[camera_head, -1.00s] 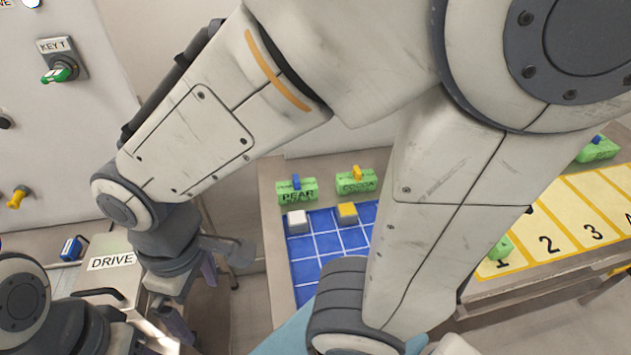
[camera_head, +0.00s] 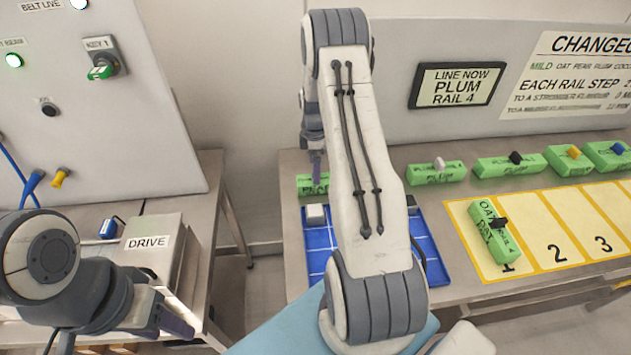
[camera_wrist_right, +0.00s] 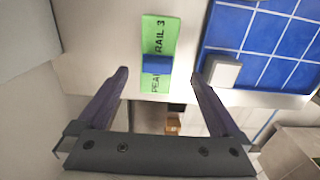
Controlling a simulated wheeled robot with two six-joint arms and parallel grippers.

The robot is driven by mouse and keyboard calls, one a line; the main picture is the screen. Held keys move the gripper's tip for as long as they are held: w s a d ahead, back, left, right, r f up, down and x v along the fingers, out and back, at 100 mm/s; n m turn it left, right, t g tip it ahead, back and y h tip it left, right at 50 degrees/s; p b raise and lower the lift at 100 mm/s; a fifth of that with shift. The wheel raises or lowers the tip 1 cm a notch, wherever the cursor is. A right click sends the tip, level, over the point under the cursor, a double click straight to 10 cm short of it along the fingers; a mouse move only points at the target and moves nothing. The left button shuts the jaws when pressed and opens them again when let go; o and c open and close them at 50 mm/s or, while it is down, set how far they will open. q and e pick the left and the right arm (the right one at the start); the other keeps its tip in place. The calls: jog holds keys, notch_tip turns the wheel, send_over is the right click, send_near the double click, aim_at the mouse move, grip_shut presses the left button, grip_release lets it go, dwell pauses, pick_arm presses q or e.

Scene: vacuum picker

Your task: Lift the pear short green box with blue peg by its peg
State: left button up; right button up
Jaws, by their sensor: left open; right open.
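The pear short green box (camera_head: 307,190) stands at the back of the near table in the head view, partly hidden behind my right arm. In the right wrist view the green box (camera_wrist_right: 161,32) reads PEAR and RAIL 3, and its blue peg (camera_wrist_right: 157,64) shows. My right gripper (camera_wrist_right: 158,75) is open, with one finger to each side of the peg's line; no contact shows. The peg is not clear in the head view, where my right gripper (camera_head: 317,165) is above the box. My left gripper (camera_head: 165,325) is open and empty at the lower left.
A blue gridded tray (camera_head: 318,240) with a white block (camera_head: 315,213) lies in front of the box. Several green boxes stand right of my arm; the oat box (camera_head: 490,240) lies on the yellow mat (camera_head: 555,215). A DRIVE unit (camera_head: 150,250) stands left.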

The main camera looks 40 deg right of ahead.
notch_tip(320, 180, down, 2)
jog(key=shift+f+p, duration=0.25)
jog(key=shift+p, duration=0.1)
jog(key=f+p, duration=0.3)
jog(key=f, duration=0.1)
jog(key=shift+w+f, duration=0.2)
jog(key=shift+f, duration=0.4)
jog(key=c, duration=1.5)
